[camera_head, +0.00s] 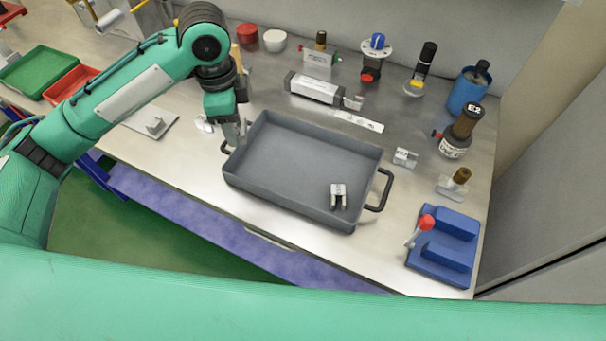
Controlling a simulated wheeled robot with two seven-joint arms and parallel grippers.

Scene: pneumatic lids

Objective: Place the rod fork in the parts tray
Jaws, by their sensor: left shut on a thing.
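The parts tray (300,220) is a grey, open, shallow box in the middle of the bench, with a black handle at each short end. A small light-grey, two-pronged part, which looks like the rod fork (338,191), rests on the tray floor near the right end. My left gripper (230,142) points down at the tray's left end, apart from the fork. It appears shut on the left handle, though its fingers hide most of the grip. My right gripper is not in view.
A blue fixture with a red-knobbed lever (440,255) stands right of the tray. A grey cylinder (314,88), a small metal block (405,157) and a blue canister (467,92) stand behind. Green (40,72) and red bins (70,84) are at the left.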

